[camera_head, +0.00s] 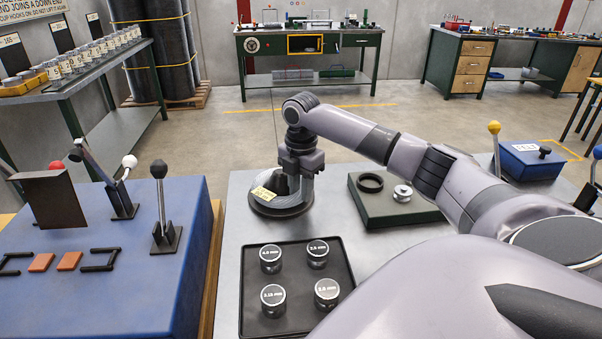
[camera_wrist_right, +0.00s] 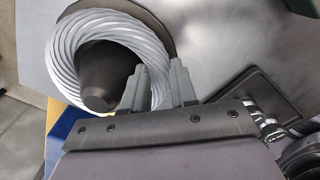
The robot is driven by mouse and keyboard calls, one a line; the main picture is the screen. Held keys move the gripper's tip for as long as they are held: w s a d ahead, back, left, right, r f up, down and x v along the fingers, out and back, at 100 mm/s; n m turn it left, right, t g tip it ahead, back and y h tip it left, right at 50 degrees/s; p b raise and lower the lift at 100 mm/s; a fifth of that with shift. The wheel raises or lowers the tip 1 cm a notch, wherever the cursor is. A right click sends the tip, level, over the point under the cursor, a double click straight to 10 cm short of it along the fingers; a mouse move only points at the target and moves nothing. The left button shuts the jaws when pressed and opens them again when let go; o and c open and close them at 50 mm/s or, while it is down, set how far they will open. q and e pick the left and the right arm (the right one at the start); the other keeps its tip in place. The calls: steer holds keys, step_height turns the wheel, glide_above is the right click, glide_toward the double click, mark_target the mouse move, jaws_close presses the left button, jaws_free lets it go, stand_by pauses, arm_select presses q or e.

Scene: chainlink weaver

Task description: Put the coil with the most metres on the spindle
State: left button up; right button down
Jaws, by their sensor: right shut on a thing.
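My right gripper (camera_head: 300,172) is shut on a silver wire coil (camera_head: 306,192) with a yellow tag (camera_head: 263,193). The wrist view shows the two fingers (camera_wrist_right: 160,88) gripping the near right side of the ring, the coil (camera_wrist_right: 68,55). The dark spindle (camera_wrist_right: 97,92) shows through the coil's opening, with its round base (camera_head: 283,210) on the grey table. The coil appears to be around or just over the spindle; I cannot tell its exact height. The tag's writing is too small to read. My left gripper is out of view.
A black tray (camera_head: 250,300) with several labelled metal cylinders stands in front of the spindle. A green block (camera_head: 390,214) with a black ring and silver spool is to the right. A blue bench (camera_head: 120,290) with levers stands left. A shelf of tagged items (camera_head: 78,60) is further back.

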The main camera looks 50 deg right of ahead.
steer(key=c, duration=0.9)
jaws_free()
steer(key=shift+a+f, duration=0.1)
steer(key=shift+f, duration=0.05)
steer(key=shift+o, duration=0.5)
steer(key=shift+s, duration=0.1)
steer(key=shift+a+f, duration=0.1)
steer(key=shift+f, duration=0.05)
step_height(320, 180, up, 7)
steer(key=shift+f, duration=0.15)
steer(key=shift+s+r, duration=0.1)
steer(key=shift+r, duration=0.45)
steer(key=shift+s+d, duration=0.1)
steer(key=shift+d, duration=0.1)
